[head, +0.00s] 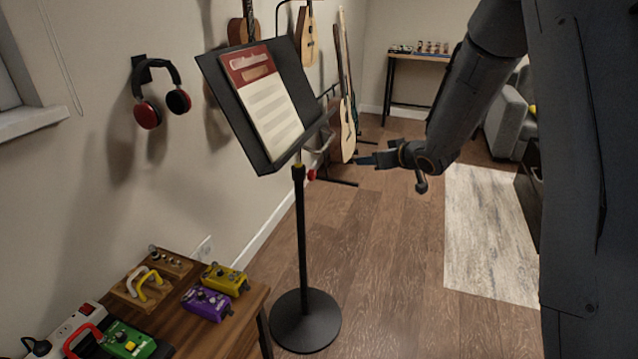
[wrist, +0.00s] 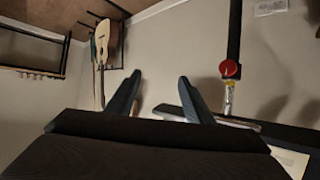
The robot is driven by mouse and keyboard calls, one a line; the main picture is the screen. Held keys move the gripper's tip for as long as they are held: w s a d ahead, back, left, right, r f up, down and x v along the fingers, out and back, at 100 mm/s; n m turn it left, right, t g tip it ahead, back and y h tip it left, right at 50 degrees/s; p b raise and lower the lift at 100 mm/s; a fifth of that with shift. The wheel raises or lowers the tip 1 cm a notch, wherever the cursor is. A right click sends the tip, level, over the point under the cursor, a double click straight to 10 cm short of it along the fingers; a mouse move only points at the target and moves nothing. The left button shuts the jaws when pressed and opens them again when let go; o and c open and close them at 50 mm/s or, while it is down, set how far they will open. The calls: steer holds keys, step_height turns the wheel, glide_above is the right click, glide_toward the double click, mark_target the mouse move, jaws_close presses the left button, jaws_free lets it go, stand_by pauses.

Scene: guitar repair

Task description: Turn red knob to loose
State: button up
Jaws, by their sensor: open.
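The red knob (head: 312,174) sits on the upper part of the black music stand's pole (head: 300,215), just under the tilted desk. In the wrist view the red knob (wrist: 230,69) is at the upper right, on the dark pole, which looks upside down there. My gripper (head: 362,161) is to the right of the knob in the head view, apart from it. In the wrist view my gripper's two fingers (wrist: 160,97) are spread with nothing between them, and the knob lies to the right of them. The stand's desk (head: 232,105) holds a red and cream sheet (head: 265,100).
A wooden table (head: 232,335) with a yellow pedal (head: 225,278), a purple pedal (head: 207,303) and a green pedal (head: 130,342) is at the lower left. Guitars (head: 342,130) stand behind the music stand. Headphones (head: 148,112) hang on the wall.

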steer(key=w+a+f+n+y+b, duration=0.2)
steer(key=w+a+f+y, duration=0.1)
steer(key=a+y, duration=0.2)
steer(key=n+g+y+b, duration=0.1)
steer(key=n+g+y, duration=0.35)
steer(key=y, duration=0.25)
glide_toward(315, 176)
steer(key=a, duration=0.2)
steer(key=shift+m+g, duration=0.25)
steer(key=x, duration=0.7)
steer(key=shift+w+d+r, duration=0.15)
steer(key=shift+w+r, duration=0.15)
steer(key=shift+r, duration=0.05)
steer(key=c, duration=1)
steer(key=shift+d, duration=0.1)
steer(key=shift+c, duration=0.3)
